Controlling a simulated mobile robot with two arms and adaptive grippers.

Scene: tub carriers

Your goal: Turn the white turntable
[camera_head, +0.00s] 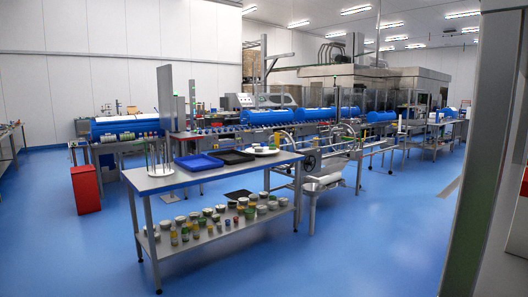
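A white, round, flat disc that looks like the turntable (262,151) lies at the far right end of a grey table (172,181) with a blue edge. Some small dark and light things seem to sit on the disc, too small to make out. Neither of my grippers shows in the head view. The table stands some distance ahead, left of the picture's middle.
On the table are a blue tray (198,162), a black tray (231,156) and a rack of thin upright rods at left. Several small tubs fill the lower shelf (215,233). A red bin (86,189) stands left. A grey post (483,150) rises close at right. Blue floor (350,250) in front is clear.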

